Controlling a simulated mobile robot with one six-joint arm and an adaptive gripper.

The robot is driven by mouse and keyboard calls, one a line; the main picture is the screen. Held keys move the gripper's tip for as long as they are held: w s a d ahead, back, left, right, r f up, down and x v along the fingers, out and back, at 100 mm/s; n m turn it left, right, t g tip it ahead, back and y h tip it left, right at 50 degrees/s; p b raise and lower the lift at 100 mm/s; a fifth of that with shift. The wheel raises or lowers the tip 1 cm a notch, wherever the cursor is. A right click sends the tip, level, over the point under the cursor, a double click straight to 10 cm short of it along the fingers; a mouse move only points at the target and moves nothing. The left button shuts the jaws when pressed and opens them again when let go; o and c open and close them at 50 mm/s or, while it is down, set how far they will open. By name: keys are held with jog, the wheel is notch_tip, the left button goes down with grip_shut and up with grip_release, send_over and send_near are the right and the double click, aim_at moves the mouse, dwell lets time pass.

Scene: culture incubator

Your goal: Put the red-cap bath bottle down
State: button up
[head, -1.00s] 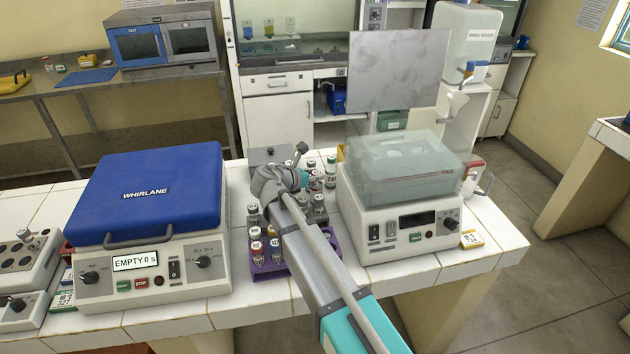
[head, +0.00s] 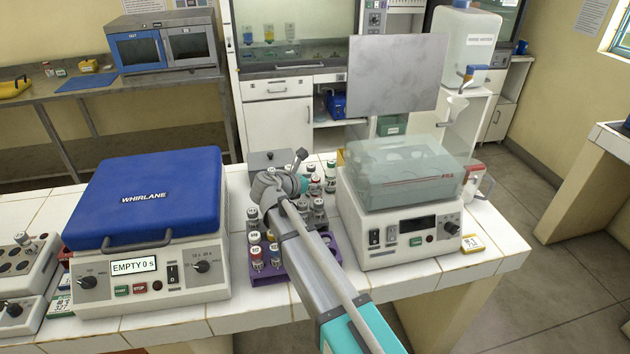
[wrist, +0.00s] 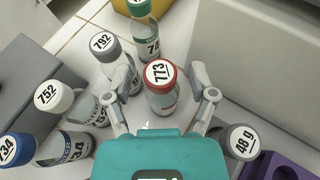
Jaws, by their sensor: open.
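The red-cap bottle (wrist: 161,92), its lid marked 773, stands upright between the two fingers of my gripper (wrist: 157,87) in the wrist view. The fingers are open, one on each side, and a gap shows around the cap. In the head view my wrist (head: 270,185) is over the bench between the two machines and hides much of the gripper; I cannot single out this bottle there.
Close by stand a grey-cap bottle 792 (wrist: 105,47), white-cap 752 (wrist: 54,97), blue-cap 734 (wrist: 17,149) and a green-cap bottle (wrist: 139,8). A purple rack (head: 291,277) holds several bottles. The blue-lidded machine (head: 150,195) and the clear-covered bath (head: 405,175) flank them.

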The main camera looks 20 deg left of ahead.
jog(key=shift+r, duration=0.1)
jog(key=shift+r, duration=0.15)
jog(key=p+v, duration=0.4)
jog(key=v, duration=0.8)
jog(key=shift+p, duration=0.4)
jog(key=shift+d, duration=0.15)
